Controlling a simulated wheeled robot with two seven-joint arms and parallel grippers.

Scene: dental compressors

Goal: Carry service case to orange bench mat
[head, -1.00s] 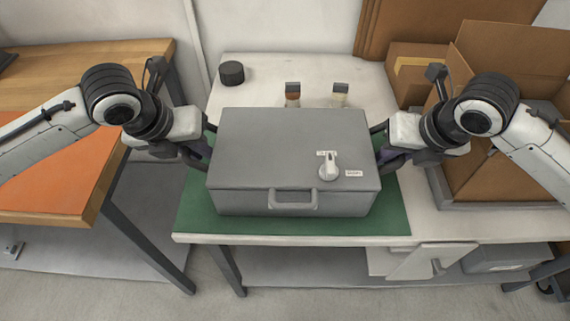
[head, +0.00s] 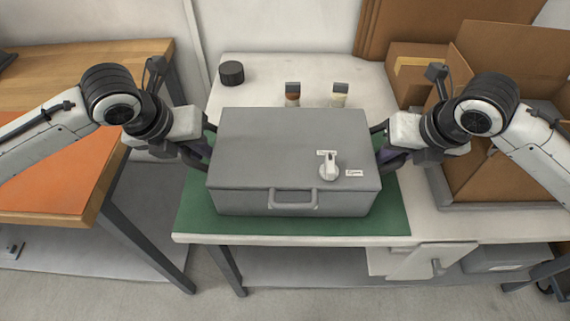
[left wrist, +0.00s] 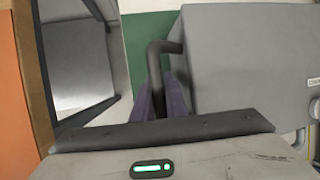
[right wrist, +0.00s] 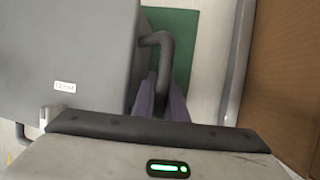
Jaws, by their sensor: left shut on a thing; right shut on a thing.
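My left gripper (head: 203,153) is shut on the case's left side handle, a dark bar that shows in the left wrist view (left wrist: 165,47). My right gripper (head: 384,153) is shut on the right side handle, which shows in the right wrist view (right wrist: 157,40). The orange bench mat (head: 50,180) lies on the wooden bench at the left, with nothing on its visible part.
The wooden bench (head: 90,62) stands left, with a gap before the white table (head: 300,73). Behind the case are a black round object (head: 231,73) and two small bottles (head: 292,95), (head: 339,95). An open cardboard box (head: 510,150) stands right.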

